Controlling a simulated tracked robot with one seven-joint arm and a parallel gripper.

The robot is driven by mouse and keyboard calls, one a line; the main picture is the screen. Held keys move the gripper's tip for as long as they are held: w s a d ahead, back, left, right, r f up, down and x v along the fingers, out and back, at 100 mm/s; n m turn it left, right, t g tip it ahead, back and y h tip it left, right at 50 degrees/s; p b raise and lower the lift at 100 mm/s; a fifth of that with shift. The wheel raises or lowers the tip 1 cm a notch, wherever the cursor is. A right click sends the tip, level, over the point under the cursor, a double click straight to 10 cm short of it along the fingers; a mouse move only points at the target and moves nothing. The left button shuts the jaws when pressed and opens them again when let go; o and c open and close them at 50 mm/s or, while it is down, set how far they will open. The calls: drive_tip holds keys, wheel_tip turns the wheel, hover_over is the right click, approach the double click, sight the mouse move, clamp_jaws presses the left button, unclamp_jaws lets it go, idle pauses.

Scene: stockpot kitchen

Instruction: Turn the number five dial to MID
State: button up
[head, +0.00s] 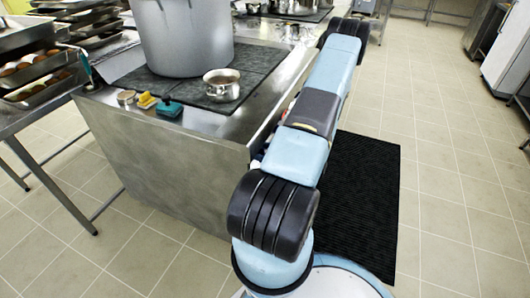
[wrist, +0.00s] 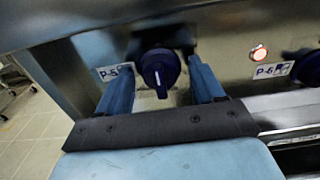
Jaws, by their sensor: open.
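The number five dial (wrist: 160,70) is a dark blue round knob on a metal panel, with a white pointer line on its lower part pointing down. The label P-5 (wrist: 115,72) is just left of it, partly cut by a finger. My gripper (wrist: 159,64) is open, with one blue finger on each side of the dial. Gaps show between the fingers and the knob, so it is not gripped. No MID marking can be made out. In the head view the dial and my gripper are hidden.
A second dark dial (wrist: 307,65) with the label P-6 (wrist: 272,70) is at the right, near a small round sticker (wrist: 259,53). The head view shows a large stockpot (head: 187,38) and a small pan (head: 222,85) on the counter, and a black floor mat (head: 365,200).

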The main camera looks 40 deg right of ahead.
drive_tip(key=shift+c, duration=0.4)
drive_tip(key=shift+d, duration=0.1)
drive_tip(key=c, duration=0.9)
drive_tip(key=shift+c, duration=0.2)
drive_tip(key=shift+m, duration=0.3)
